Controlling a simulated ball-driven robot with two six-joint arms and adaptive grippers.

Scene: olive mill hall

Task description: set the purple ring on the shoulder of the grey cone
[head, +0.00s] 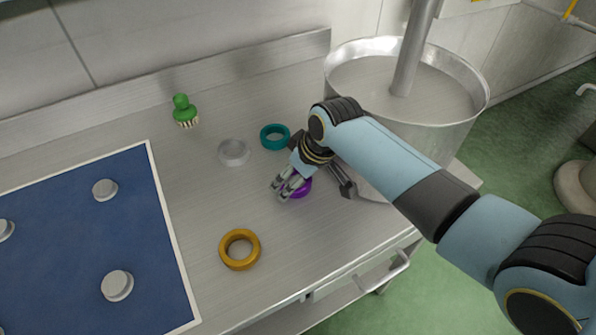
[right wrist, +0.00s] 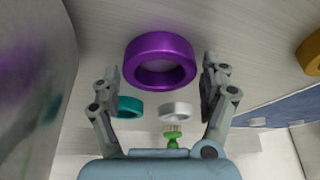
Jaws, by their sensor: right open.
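The purple ring (head: 302,188) lies on the steel worktop, partly hidden behind my right gripper (head: 281,189) in the head view. In the right wrist view the purple ring (right wrist: 161,41) shows whole, in front of and between the two spread fingers of my right gripper (right wrist: 161,68). The gripper is open and holds nothing. I cannot make out a grey cone in either view. My left gripper is not in view.
A teal ring (head: 274,137), a pale grey ring (head: 233,153), an orange ring (head: 239,250) and a green brush (head: 184,110) are on the worktop (head: 200,205). A blue mat (head: 60,245) with several short grey knobs lies left. A large steel vat (head: 410,125) stands right.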

